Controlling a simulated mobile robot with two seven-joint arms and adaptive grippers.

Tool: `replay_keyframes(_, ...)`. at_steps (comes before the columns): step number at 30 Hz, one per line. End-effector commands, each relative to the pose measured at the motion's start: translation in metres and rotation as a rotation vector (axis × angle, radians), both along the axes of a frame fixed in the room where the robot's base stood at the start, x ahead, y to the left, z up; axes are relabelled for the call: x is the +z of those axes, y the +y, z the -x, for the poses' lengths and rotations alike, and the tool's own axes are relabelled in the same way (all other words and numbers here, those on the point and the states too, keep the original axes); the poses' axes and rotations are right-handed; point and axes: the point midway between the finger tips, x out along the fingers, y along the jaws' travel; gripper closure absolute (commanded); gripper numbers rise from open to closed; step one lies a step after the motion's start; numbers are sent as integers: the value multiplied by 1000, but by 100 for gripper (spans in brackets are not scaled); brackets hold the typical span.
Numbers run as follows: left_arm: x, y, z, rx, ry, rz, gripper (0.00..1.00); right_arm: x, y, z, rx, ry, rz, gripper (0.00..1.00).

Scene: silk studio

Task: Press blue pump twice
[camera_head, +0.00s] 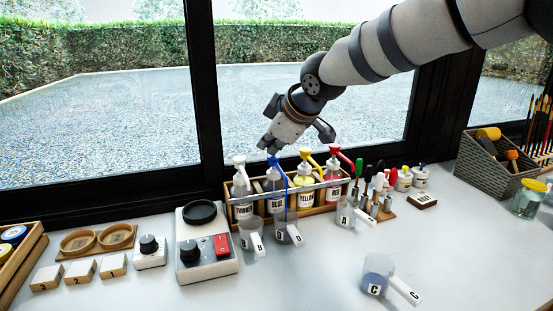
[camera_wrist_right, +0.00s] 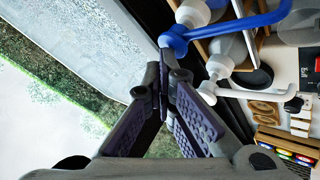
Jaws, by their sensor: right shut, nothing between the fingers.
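The blue pump (camera_head: 276,164) tops a bottle in the wooden rack, between the white pump (camera_head: 239,161) and the yellow pump (camera_head: 305,155). My right gripper (camera_head: 270,147) is shut and empty, with its fingertips just above the blue pump head. In the right wrist view the shut fingertips (camera_wrist_right: 160,80) are close to the blue pump head (camera_wrist_right: 174,40); I cannot tell whether they touch it. The blue spout reaches to the upper right in that view. A red pump (camera_head: 334,150) stands at the rack's right end. My left gripper is not in view.
Cups marked with letters stand before the rack (camera_head: 325,206), one marked C (camera_head: 377,272) farther forward. A scale-like device with a red switch (camera_head: 221,245) is at left. A grey basket (camera_head: 490,168) is at right. The window frame (camera_head: 204,90) rises behind. The front right table is mostly clear.

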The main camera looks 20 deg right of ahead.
Motion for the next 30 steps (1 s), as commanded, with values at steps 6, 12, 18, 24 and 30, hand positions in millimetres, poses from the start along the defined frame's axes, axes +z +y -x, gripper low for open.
replay_keyframes(6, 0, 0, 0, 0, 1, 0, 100, -5, 0, 0, -1, 6, 1, 100)
replay_keyframes(12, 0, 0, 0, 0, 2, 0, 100, -7, 0, 0, -1, 7, 1, 100)
replay_keyframes(18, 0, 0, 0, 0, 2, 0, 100, 2, -1, 0, -1, 5, 1, 100)
replay_keyframes(24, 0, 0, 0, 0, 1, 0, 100, 18, -1, 0, -1, 3, -1, 100)
replay_keyframes(30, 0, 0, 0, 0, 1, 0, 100, 21, -1, 0, -1, 4, 0, 100)
